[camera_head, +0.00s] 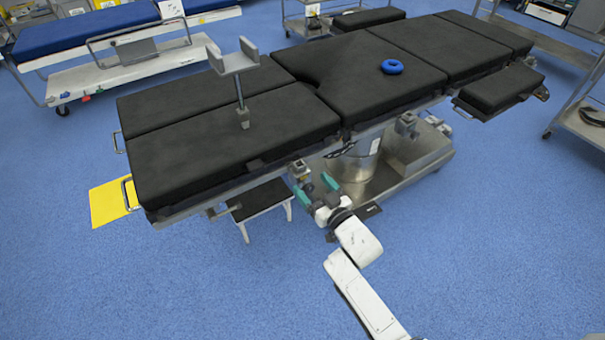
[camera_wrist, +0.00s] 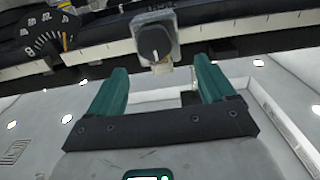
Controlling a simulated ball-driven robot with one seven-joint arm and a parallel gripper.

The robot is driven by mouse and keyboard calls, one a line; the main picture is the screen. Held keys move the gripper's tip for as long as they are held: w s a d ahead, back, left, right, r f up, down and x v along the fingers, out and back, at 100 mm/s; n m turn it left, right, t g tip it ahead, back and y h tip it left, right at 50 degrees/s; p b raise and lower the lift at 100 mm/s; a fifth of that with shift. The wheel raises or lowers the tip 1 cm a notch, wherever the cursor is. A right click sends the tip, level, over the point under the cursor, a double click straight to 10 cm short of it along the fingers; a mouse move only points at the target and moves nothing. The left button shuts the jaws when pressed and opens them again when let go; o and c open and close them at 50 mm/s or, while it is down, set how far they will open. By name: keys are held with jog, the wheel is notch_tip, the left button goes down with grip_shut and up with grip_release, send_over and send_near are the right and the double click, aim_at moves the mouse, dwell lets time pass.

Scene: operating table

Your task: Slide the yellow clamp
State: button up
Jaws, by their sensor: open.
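A small grey clamp with a dark round knob and a little yellow on its underside (camera_wrist: 156,42) sits on the pale side rail (camera_wrist: 215,32) of the operating table. In the head view the clamp (camera_head: 300,169) is at the table's near side. My gripper (camera_wrist: 158,70) is open, its two teal fingers apart, with the clamp just beyond and between the fingertips. Nothing is held. In the head view my gripper (camera_head: 318,181) is beside the rail, just below and right of the clamp. Whether the fingers touch the clamp cannot be told.
The black-padded operating table (camera_head: 215,140) carries a blue ring (camera_head: 392,66) and an upright grey support (camera_head: 238,75). A second clamp (camera_head: 406,123) is further right along the rail. A dark-topped stool (camera_head: 262,198) and a yellow panel (camera_head: 108,203) lie left.

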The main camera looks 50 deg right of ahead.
aim_at(305, 176)
jog(key=x, duration=0.5)
jog(key=shift+w+d, duration=0.1)
jog(key=shift+w, duration=0.3)
jog(key=c, duration=1.4)
jog(key=shift+d, duration=0.15)
